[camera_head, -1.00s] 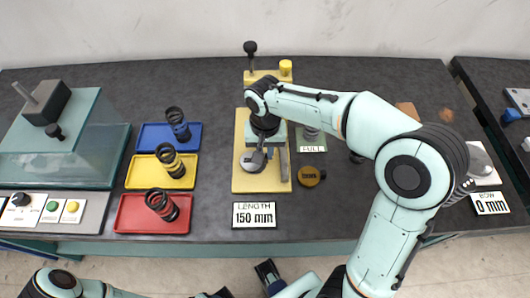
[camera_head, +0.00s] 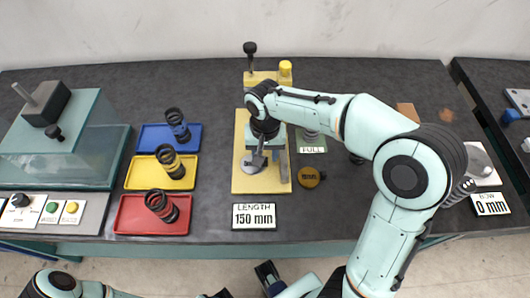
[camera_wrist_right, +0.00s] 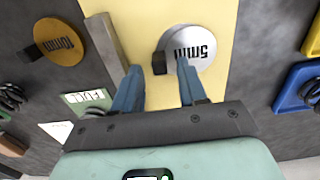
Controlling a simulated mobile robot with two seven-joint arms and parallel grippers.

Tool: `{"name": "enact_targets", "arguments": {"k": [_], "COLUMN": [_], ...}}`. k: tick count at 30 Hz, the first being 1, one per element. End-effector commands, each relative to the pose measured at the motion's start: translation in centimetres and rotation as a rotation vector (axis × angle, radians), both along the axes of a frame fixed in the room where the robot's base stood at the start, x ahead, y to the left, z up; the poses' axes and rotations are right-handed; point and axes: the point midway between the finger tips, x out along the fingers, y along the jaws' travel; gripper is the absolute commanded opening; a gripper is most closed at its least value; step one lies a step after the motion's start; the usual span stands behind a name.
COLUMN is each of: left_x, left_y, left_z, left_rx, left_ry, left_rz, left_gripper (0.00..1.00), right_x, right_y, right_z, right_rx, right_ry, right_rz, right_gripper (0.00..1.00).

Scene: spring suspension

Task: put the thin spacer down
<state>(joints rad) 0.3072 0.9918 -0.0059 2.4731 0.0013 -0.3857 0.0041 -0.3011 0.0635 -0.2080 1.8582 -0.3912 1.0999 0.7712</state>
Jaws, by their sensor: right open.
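The thin spacer is a silver disc marked 5 mm (camera_wrist_right: 196,46) with a small black tab (camera_wrist_right: 160,63). It lies on the yellow plate (camera_wrist_right: 236,18), and shows in the head view as a pale disc (camera_head: 247,165). My right gripper (camera_wrist_right: 157,80) is open, its two blue fingers apart with the tab between or just ahead of the tips. Whether a finger touches it I cannot tell. In the head view my right gripper (camera_head: 258,156) hangs over the plate and partly covers the disc. My left arm shows only at the bottom edge; its jaws are unclear.
A brass 10 mm disc (camera_wrist_right: 60,42) lies beside the plate; it also shows in the head view (camera_head: 308,177). A grey upright bar (camera_wrist_right: 106,45) stands near the right gripper. Red (camera_head: 131,222), yellow (camera_head: 133,180) and blue (camera_head: 151,142) trays with springs are at left.

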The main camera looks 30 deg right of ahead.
Motion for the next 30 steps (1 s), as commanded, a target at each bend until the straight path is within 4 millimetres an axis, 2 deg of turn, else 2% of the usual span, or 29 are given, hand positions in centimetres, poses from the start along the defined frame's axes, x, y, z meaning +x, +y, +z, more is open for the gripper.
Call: {"name": "enact_targets", "arguments": {"k": [9, 15, 21, 30], "left_x": [0.4, 0.6, 0.7, 0.7], "left_y": [0.0, 0.0, 0.0, 0.0], "left_z": [1.2, 1.9, 2.2, 2.2], "left_rx": [-0.001, 0.000, 0.000, 0.000], "left_ry": [-0.005, -0.008, -0.009, -0.009], "left_rz": [0.000, 0.000, 0.000, 0.000], "left_gripper": [0.58, 0.58, 0.58, 0.58], "right_x": [0.1, 0.1, 0.0, 0.0], "right_y": [0.0, 0.0, 0.0, 0.0], "right_z": [6.6, 10.1, 11.7, 11.8], "right_rx": [0.001, 0.000, 0.000, 0.000], "right_ry": [-0.008, -0.005, -0.002, -0.001], "right_rz": [0.000, 0.001, 0.001, 0.001], "right_gripper": [0.42, 0.42, 0.42, 0.42]}}
